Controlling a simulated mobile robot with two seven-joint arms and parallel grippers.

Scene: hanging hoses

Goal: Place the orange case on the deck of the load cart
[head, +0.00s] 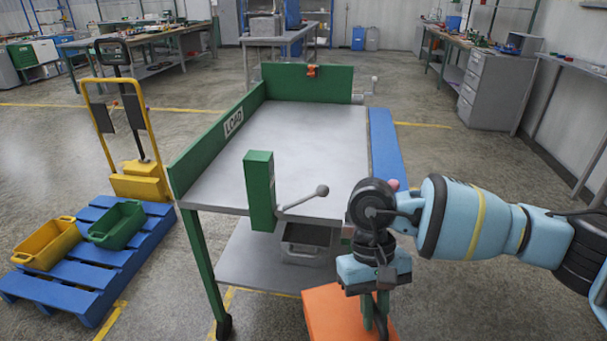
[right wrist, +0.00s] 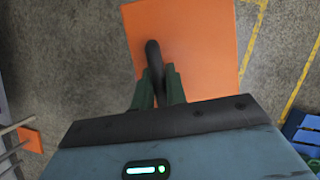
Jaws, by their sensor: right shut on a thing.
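The orange case (head: 333,312) hangs below my right gripper (head: 376,312) at the near side of the load cart, lower than its deck (head: 305,140). In the right wrist view, the right gripper (right wrist: 158,92) is shut on the dark handle (right wrist: 153,55) of the case (right wrist: 205,40). The case's lower part is cut off by the head view's bottom edge. My left gripper is not in view.
At the deck's near edge stand a green post (head: 260,190) and a lever with a round knob (head: 321,191). A grey bin (head: 305,243) sits on the lower shelf. On the left, a blue pallet (head: 75,285) holds yellow and green crates beside a yellow pallet jack (head: 140,180).

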